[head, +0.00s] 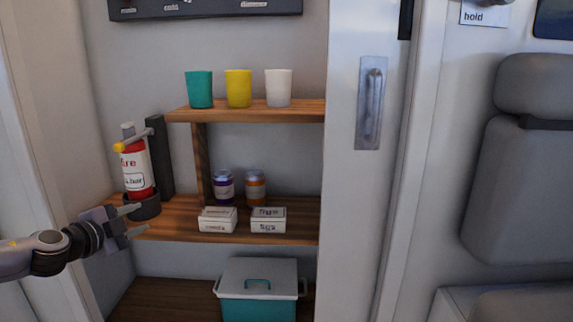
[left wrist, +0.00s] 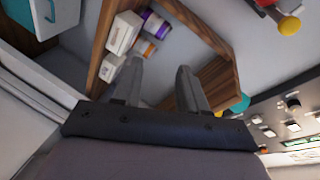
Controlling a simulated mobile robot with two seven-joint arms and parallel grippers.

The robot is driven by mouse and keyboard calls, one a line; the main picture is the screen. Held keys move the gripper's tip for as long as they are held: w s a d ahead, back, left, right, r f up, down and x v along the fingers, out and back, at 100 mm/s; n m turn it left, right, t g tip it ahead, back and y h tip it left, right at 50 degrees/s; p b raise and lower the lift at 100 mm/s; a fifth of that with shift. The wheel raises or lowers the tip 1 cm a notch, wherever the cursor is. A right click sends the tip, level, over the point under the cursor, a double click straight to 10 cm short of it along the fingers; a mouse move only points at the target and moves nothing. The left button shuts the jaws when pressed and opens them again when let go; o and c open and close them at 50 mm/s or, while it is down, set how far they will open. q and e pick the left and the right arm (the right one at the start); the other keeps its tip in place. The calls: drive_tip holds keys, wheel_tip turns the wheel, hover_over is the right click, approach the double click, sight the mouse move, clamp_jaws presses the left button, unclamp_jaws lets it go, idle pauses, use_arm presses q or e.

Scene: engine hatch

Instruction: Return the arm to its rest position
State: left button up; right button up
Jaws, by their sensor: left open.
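My left arm comes in from the left in the head view. My left gripper (head: 135,222) is open, with nothing seen between its fingers, in front of the shelf's left end. It is just below the fire extinguisher (head: 136,168), which stands upright in a dark holder. In the left wrist view, the two fingers of my left gripper (left wrist: 160,90) are spread apart, with the shelf beyond them. My right gripper is not seen in either view.
A wooden shelf (head: 180,218) bears two white boxes and two jars. Three cups stand on the upper shelf (head: 245,115). A teal bin (head: 258,303) with a grey lid sits below. A door frame (head: 350,200) and a grey seat (head: 530,170) are on the right.

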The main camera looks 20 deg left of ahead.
use_arm(q)
drive_tip(key=s+d+f+n+g+h+p, duration=0.1)
drive_tip(key=s+d+f+n+h+p, duration=0.15)
drive_tip(key=d+p, duration=0.55)
drive_tip(key=s+d+f+n+g+h+p, duration=0.15)
drive_tip(key=s+d+f+p, duration=0.25)
drive_tip(key=d, duration=0.8)
drive_tip(key=s+d+r+n+g+p, duration=0.1)
drive_tip(key=s+d+n+p, duration=0.2)
drive_tip(key=s+d+p, duration=0.3)
drive_tip(key=s+d+r+n+g+y+p, duration=0.1)
drive_tip(key=s+d+r+n+p, duration=0.1)
drive_tip(key=s+d+p, duration=0.4)
drive_tip(key=s+n+p, duration=0.1)
drive_tip(key=s+p, duration=0.1)
drive_tip(key=s, duration=0.1)
drive_tip(key=shift+s+r+p, duration=0.15)
drive_tip(key=shift+s+p, duration=0.2)
drive_tip(key=shift+s, duration=0.05)
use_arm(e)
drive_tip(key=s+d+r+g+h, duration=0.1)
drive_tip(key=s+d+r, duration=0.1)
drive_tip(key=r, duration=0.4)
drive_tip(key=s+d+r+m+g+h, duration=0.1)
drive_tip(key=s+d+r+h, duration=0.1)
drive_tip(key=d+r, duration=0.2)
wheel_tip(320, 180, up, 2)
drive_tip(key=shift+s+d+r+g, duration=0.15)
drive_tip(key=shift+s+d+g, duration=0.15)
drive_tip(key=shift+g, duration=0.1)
